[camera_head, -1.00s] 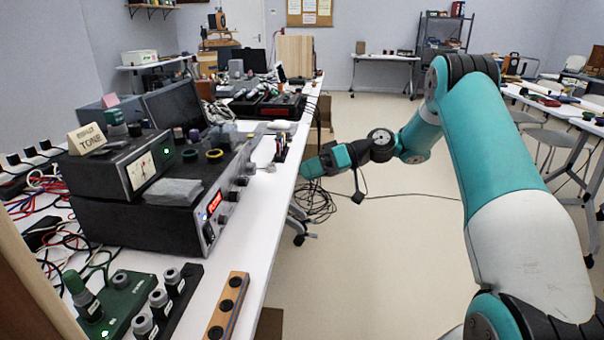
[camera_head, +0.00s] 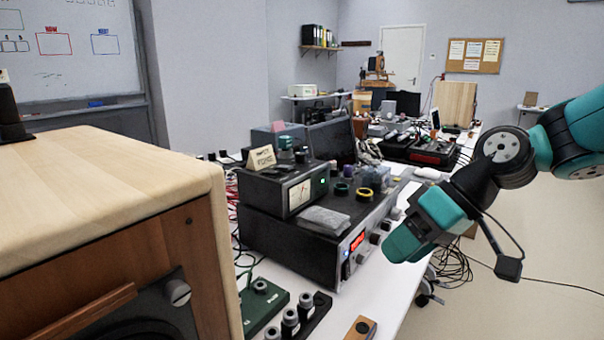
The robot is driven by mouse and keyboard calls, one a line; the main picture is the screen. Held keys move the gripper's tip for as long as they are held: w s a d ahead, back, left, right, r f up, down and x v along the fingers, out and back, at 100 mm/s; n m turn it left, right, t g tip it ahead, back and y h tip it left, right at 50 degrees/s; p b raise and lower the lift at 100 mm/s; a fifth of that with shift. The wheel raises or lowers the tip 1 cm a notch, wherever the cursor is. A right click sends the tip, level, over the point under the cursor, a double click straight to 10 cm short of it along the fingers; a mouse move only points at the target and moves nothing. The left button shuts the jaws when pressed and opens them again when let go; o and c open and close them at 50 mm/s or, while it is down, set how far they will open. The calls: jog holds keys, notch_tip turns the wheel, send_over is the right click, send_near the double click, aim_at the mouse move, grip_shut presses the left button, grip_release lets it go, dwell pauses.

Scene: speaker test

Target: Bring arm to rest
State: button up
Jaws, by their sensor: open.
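My arm comes in from the right edge, teal with black joints. My gripper (camera_head: 402,246) points left and down, close to the right front of the black amplifier (camera_head: 290,240) and near the bench's right edge. Its teal end is seen from the side, and nothing shows held in it. The gap between the fingers is hard to make out. A small black box on a cable (camera_head: 508,267) hangs beside the wrist. I cannot tell whether the gripper touches the amplifier; it overlaps its knobs in view.
A large wooden speaker cabinet (camera_head: 120,190) fills the left foreground. A meter unit (camera_head: 285,190) with a TONE card (camera_head: 261,159) sits on the amplifier. A green board (camera_head: 262,305) and grey-knobbed strip stand in front. The floor (camera_head: 500,310) at right is clear apart from cables.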

jog(key=s+h, duration=0.3)
jog(key=s, duration=1.4)
notch_tip(320, 180, up, 15)
jog(key=p, duration=1.5)
jog(key=shift+g+h, duration=0.3)
jog(key=shift+a+f, duration=0.1)
jog(key=shift+a, duration=0.05)
jog(key=shift+c, duration=0.4)
